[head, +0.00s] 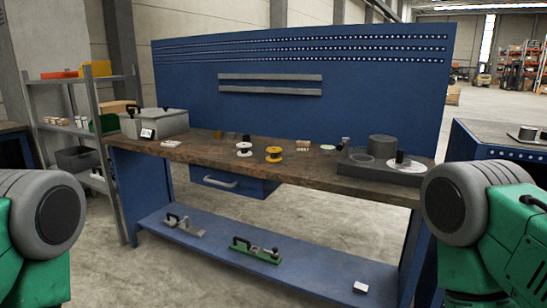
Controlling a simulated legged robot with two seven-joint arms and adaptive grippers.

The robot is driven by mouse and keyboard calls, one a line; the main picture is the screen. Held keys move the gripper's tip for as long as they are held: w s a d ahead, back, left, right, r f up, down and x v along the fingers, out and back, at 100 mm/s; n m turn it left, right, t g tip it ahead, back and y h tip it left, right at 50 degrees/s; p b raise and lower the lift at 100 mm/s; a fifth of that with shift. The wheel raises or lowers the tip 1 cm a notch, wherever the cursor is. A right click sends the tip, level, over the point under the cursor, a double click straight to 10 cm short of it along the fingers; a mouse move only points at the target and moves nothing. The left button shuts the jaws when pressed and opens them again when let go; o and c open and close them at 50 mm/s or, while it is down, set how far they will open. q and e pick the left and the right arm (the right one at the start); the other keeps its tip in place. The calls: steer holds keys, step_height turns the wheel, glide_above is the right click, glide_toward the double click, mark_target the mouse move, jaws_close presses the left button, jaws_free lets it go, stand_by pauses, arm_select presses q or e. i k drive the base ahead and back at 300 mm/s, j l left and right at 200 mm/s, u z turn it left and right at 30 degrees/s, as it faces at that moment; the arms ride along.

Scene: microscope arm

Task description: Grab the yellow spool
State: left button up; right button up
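The yellow spool (273,154) stands on the brown wooden top of the blue workbench (305,173), near the middle. Its flanges are yellow and its core looks dark. A white spool (244,149) of similar shape stands just to its left, apart from it. Only thick grey and green parts of my two arms show, at the lower left and lower right edges. Neither gripper is in view, and nothing touches the yellow spool.
A grey case (165,124) stands at the bench's left end. A dark grey platform (380,169) with cylinders fills the right end. Small blocks (303,145) lie behind the spool. Clamp-like tools (256,250) rest on the lower shelf (300,271). The bench front near the spool is clear.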

mark_target(274, 156)
steer(key=i+j, duration=0.15)
steer(key=i, duration=0.25)
steer(key=i+j, duration=0.15)
steer(key=i, duration=0.3)
steer(key=i+j, duration=0.1)
steer(key=i, duration=0.3)
steer(key=i+j, duration=0.15)
steer(key=i, duration=0.3)
